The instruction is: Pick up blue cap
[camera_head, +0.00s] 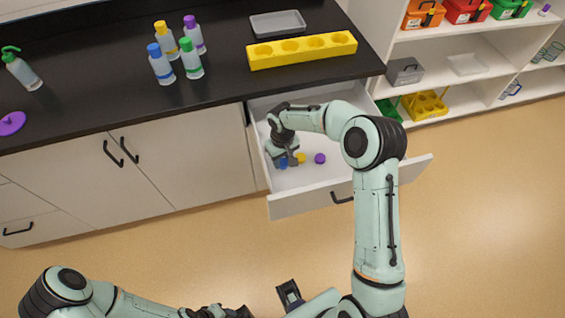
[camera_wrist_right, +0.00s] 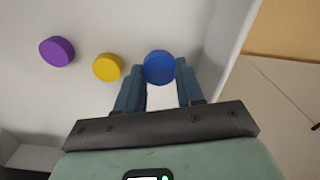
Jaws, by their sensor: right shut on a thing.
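The blue cap (camera_wrist_right: 159,67) is between the fingertips of my right gripper (camera_wrist_right: 158,80) in the right wrist view. The right gripper is shut on it, inside the open drawer. In the head view the blue cap (camera_head: 283,163) shows low at the gripper (camera_head: 286,160), partly hidden by it. I cannot tell whether the cap is clear of the drawer floor. The left arm comes in at the bottom left of the head view; its fingertips cannot be made out clearly.
A yellow cap (camera_head: 300,158) and a purple cap (camera_head: 320,158) lie beside it in the drawer (camera_head: 300,203). Several bottles (camera_head: 162,66), a yellow rack (camera_head: 302,50) and a grey tray (camera_head: 277,24) stand on the black counter. Open shelves (camera_head: 452,49) are at right.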

